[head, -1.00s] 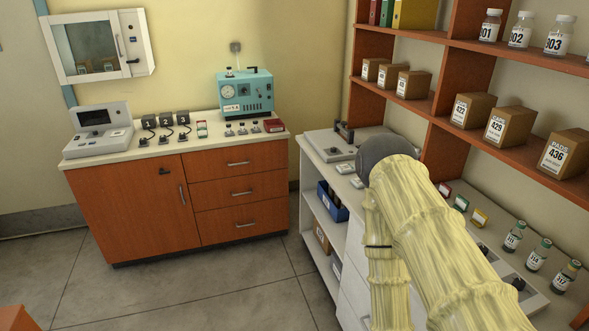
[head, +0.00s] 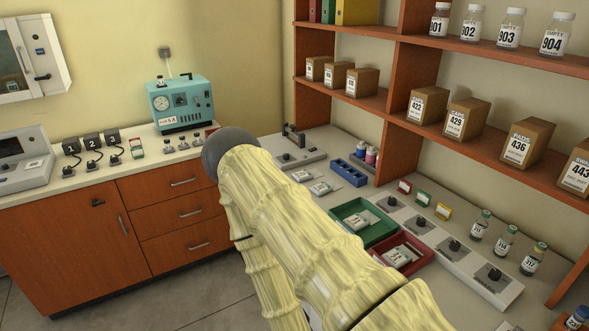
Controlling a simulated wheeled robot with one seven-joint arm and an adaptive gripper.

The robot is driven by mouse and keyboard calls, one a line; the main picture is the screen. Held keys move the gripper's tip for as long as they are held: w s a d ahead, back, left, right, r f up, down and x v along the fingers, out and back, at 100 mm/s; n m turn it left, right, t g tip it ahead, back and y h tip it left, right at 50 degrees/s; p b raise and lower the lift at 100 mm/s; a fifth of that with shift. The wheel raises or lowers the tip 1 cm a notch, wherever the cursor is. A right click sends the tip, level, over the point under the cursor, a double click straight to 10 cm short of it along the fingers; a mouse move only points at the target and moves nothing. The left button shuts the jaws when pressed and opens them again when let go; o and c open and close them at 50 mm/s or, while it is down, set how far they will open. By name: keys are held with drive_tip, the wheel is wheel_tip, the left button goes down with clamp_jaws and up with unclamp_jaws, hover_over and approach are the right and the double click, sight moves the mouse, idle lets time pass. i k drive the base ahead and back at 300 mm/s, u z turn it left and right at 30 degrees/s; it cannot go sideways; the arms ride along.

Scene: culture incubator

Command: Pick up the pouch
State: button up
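Several small white labelled packets that look like pouches lie on the right-hand counter. One pouch (head: 302,175) and a second pouch (head: 325,188) lie on the bare counter top. Another pouch (head: 360,221) lies in the green tray (head: 385,238), and another (head: 399,255) in the red tray (head: 428,262). I cannot tell which one the task means. My arm, in a cream sleeve with a grey rounded joint, crosses the middle of the head view and hides part of the counter's front. My gripper is not in view.
A blue rack (head: 348,172) with bottles beside it, a grey switch panel (head: 470,263) and several small vials (head: 505,240) share the counter. Shelves with boxes (head: 467,118) and jars (head: 510,28) rise behind. A teal device (head: 180,103) stands on the left cabinet (head: 75,243).

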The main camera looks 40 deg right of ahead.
sight(304, 175)
drive_tip(key=i, duration=2.7)
drive_tip(key=z, duration=2.55)
